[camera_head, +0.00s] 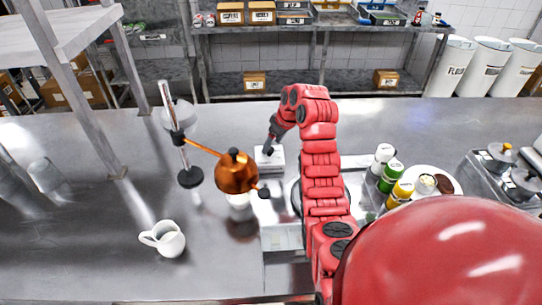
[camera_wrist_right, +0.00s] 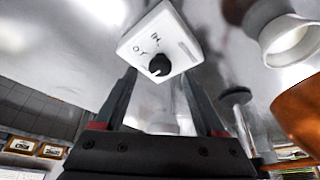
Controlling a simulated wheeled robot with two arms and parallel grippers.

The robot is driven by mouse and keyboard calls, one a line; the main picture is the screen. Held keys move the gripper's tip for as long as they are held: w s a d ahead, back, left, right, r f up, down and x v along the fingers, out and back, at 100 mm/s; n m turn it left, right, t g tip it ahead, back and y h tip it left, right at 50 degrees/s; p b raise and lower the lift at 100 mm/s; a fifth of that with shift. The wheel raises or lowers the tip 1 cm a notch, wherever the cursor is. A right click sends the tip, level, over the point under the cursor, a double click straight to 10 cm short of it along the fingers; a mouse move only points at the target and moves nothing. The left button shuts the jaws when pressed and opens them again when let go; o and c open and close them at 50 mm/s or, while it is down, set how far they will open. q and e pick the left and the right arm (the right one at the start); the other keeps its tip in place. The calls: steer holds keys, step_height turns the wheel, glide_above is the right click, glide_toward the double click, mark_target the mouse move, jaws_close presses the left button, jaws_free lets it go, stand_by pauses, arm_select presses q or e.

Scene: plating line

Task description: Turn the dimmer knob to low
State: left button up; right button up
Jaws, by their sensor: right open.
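The dimmer is a white box (camera_head: 269,157) on the steel counter. In the right wrist view its white face (camera_wrist_right: 180,37) carries a black round knob (camera_wrist_right: 159,65), some dark lettering and a pale slot. The lettering is too blurred to read surely. My right gripper (camera_head: 271,146) is at the box in the head view, which hides part of it. In the right wrist view the gripper (camera_wrist_right: 160,78) is open, with its fingers on either side of the knob and apart from it. My left gripper is not in view.
A copper rounded body (camera_head: 237,172) on a rod from a stand (camera_head: 190,177) is close left of the box, above a white cup (camera_head: 238,200). Bottles (camera_head: 390,175) and a plate (camera_head: 448,178) are right of my arm.

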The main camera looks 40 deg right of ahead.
mark_target(269, 152)
steer(key=shift+x, duration=1.15)
jaws_close()
